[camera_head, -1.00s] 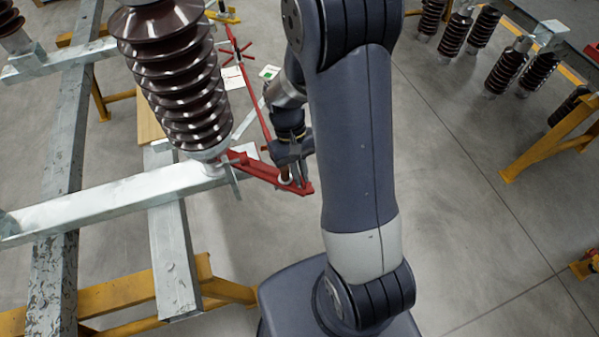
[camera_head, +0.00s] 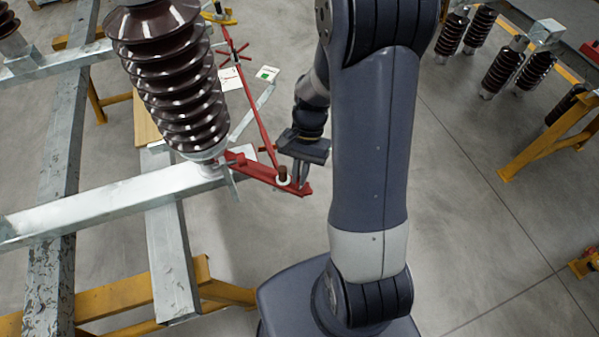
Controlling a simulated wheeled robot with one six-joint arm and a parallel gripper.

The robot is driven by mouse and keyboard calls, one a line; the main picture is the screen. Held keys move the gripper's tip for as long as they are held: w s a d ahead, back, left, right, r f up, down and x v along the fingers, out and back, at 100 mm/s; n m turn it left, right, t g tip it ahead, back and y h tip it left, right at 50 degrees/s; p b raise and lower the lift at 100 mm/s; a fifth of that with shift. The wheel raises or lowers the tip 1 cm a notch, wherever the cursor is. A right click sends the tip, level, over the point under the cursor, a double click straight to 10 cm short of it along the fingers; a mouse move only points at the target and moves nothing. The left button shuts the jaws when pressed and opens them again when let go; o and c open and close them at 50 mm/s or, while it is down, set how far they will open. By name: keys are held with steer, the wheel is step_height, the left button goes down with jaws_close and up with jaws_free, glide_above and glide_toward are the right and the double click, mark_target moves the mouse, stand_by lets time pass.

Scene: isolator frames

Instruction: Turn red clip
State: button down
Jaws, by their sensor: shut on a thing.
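The red clip (camera_head: 298,189) is at the outer end of a red bar (camera_head: 256,171) that reaches out from the base of a brown ribbed insulator. A round pin with a pale ring (camera_head: 283,178) stands on the bar just left of my fingers. My gripper (camera_head: 300,180) points down from above, with its fingers close together and shut on the clip at the bar's end. The exact contact at the fingertips is too small to see clearly.
The brown insulator (camera_head: 178,85) stands on a galvanized steel beam (camera_head: 120,208) left of my gripper. A thin red rod (camera_head: 255,105) runs up from near the bar. Yellow supports (camera_head: 225,290) stand below. Open floor (camera_head: 480,230) lies to the right.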

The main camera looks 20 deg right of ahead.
steer(key=shift+m, duration=0.5)
steer(key=c, duration=1.6)
jaws_free()
steer(key=shift+o, duration=0.2)
steer(key=v, duration=1)
steer(key=shift+d+r, duration=0.2)
steer(key=shift+r, duration=0.2)
steer(key=shift+f, duration=0.1)
steer(key=x, duration=1)
steer(key=shift+a+f, duration=0.2)
steer(key=shift+f, duration=0.15)
steer(key=shift+r, duration=0.15)
